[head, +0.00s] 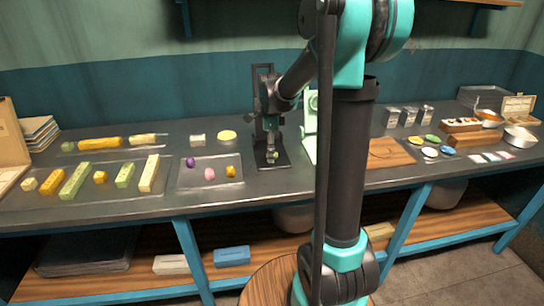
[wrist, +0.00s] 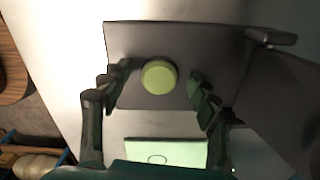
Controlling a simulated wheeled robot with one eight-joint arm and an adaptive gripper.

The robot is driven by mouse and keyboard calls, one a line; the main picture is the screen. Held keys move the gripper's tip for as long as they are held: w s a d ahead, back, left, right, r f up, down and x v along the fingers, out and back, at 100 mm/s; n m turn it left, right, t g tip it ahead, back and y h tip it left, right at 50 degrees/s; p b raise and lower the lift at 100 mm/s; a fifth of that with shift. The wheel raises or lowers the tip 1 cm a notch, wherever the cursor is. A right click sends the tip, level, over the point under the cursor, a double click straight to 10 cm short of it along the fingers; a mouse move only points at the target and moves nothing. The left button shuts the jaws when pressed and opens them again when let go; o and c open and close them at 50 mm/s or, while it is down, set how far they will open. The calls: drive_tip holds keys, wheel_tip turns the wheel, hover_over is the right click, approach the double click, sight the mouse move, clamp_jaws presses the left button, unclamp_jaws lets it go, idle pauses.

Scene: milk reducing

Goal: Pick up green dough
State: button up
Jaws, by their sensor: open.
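The green dough (wrist: 158,77) is a round yellow-green piece on a dark plate (wrist: 128,45) in the wrist view. My gripper (wrist: 160,72) is open, with one finger on each side of the dough and a visible gap to it on both sides. The height of the fingertips over the dough cannot be told. In the head view my gripper (head: 272,148) points down over the base of a black stand (head: 285,158). The dough is not clearly visible there.
A pale green upright panel (head: 310,130) stands just right of the stand. A tray (head: 232,180) with small purple, pink and yellow pieces lies to the left. Further left are several coloured blocks. A wooden board (head: 390,153) and small dishes are at right.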

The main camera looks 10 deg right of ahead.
drive_tip(key=shift+c, duration=0.4)
drive_tip(key=c, duration=1)
drive_tip(key=shift+c, duration=0.2)
wheel_tip(320, 180, up, 20)
